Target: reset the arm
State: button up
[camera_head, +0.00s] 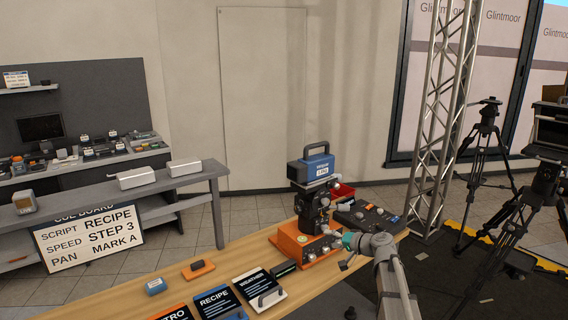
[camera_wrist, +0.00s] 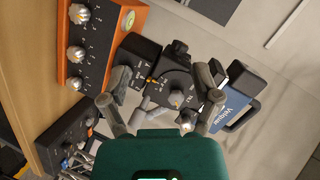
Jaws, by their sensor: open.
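My arm reaches in from the lower right of the head view. My gripper (camera_head: 333,232) is close to a stack on the wooden table. In the wrist view my gripper (camera_wrist: 162,82) is open, its two grey fingers spread. A black device with a round dial (camera_wrist: 174,88) shows between and beyond the fingers; I cannot tell whether they touch it. The black device (camera_head: 311,207) sits on an orange box with knobs (camera_head: 296,243), with a blue labelled case (camera_head: 311,168) on top. The orange box fills the upper left of the wrist view (camera_wrist: 110,22).
A red bin (camera_head: 343,191) and a dark control panel (camera_head: 366,216) stand right of the stack. Several labelled cards, including the recipe card (camera_head: 216,302), lie at the table's front. A truss (camera_head: 441,120) and tripods (camera_head: 487,118) stand at right.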

jog(key=s+a+f+n+g+h+p, duration=0.1)
jog(key=s+a+f+n+g+h, duration=0.2)
jog(key=s, duration=0.5)
jog(key=s+a+f+g+h, duration=0.1)
jog(key=s+f+g, duration=0.2)
jog(key=s+f, duration=0.35)
jog(key=s+d+g+h, duration=0.2)
jog(key=s+h, duration=0.1)
jog(key=s, duration=0.4)
jog(key=s+d+f+n+g+h+p, duration=0.1)
jog(key=s+d+g+h, duration=0.1)
jog(key=s, duration=0.5)
jog(key=shift+h, duration=0.8)
jog(key=shift+s+f, duration=0.1)
